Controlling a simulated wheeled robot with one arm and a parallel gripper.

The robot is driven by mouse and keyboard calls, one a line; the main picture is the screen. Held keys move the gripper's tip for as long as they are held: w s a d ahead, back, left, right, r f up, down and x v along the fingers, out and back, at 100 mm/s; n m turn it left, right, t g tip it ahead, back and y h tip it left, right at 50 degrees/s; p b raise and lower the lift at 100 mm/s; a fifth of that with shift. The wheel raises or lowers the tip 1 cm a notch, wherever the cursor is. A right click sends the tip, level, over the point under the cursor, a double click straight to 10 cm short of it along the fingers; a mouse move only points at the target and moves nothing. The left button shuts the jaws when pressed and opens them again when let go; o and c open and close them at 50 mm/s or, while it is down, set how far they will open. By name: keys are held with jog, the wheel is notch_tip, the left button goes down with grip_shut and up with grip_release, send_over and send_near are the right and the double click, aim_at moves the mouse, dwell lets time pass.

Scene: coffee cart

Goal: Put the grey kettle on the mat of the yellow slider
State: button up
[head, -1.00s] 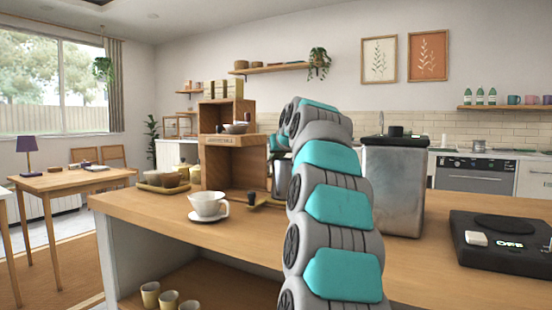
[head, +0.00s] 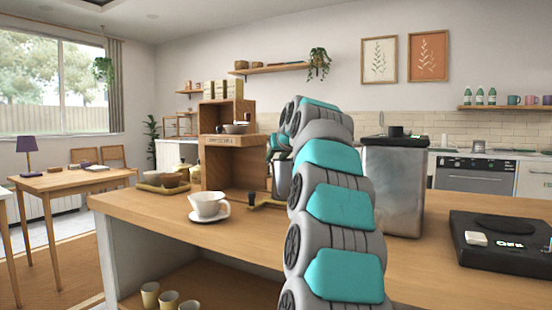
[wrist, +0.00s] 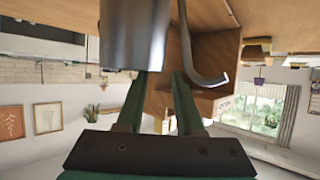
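The grey kettle (wrist: 134,40) fills the upper middle of the upside-down wrist view, with a thin curved grey part, its spout or handle, to the right. In the head view the kettle (head: 281,181) is partly hidden behind my arm, at the far side of the counter. My gripper (wrist: 162,78) has its two green fingers apart with a gap between them, close to the kettle body. Whether they touch it is unclear. A black unit (head: 471,262) on the right has a dark round mat (head: 505,224) and a pale slider knob (head: 476,238). No clearly yellow slider shows.
A white cup (head: 207,203) on a saucer stands left on the wooden counter (head: 160,207). A large metal canister (head: 394,190) stands between my arm and the black unit. A wooden shelf box (head: 220,160) and a tray of bowls are behind. The counter's front right is clear.

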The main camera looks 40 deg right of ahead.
jog(key=v, duration=1.1)
jog(key=shift+s+r+b, duration=0.15)
jog(key=shift+s+b, duration=0.15)
jog(key=shift+b, duration=0.15)
jog(key=shift+a, duration=0.1)
